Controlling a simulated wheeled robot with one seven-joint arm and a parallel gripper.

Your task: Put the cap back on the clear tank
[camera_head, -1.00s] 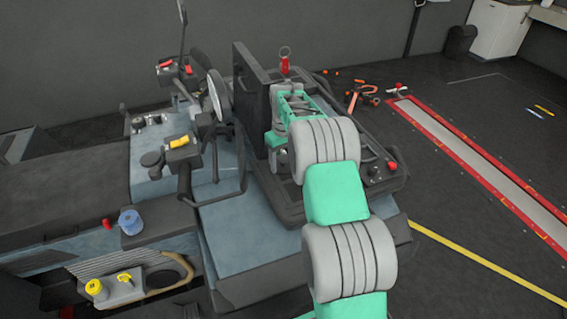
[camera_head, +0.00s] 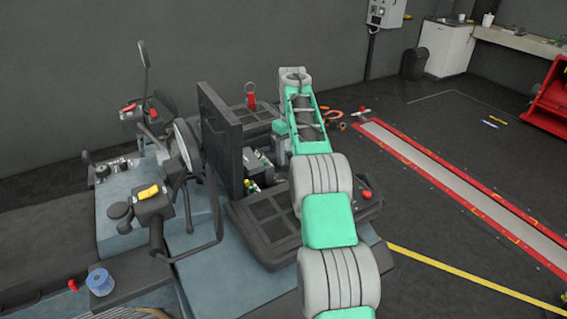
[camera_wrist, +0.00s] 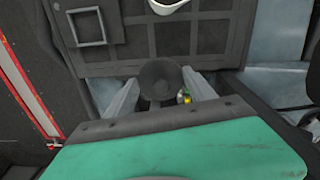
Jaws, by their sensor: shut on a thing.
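In the wrist view my gripper (camera_wrist: 160,92) is shut on a dark round cap (camera_wrist: 160,76), which sits between its two grey fingers. A white, rounded, open-looking rim (camera_wrist: 170,7) shows at the top edge of the wrist view, beyond the cap and apart from it. It may be the clear tank, but it is cut off and I cannot tell. In the head view my arm hides the gripper and cap, and no clear tank can be made out.
A vehicle with a steering wheel (camera_head: 187,145), upright dark panel (camera_head: 222,140) and blue cap (camera_head: 100,281) fills the left. A black grid-patterned rack (camera_head: 268,222) lies beside my arm. The red-edged floor strip (camera_head: 450,180) is at right, with open floor around it.

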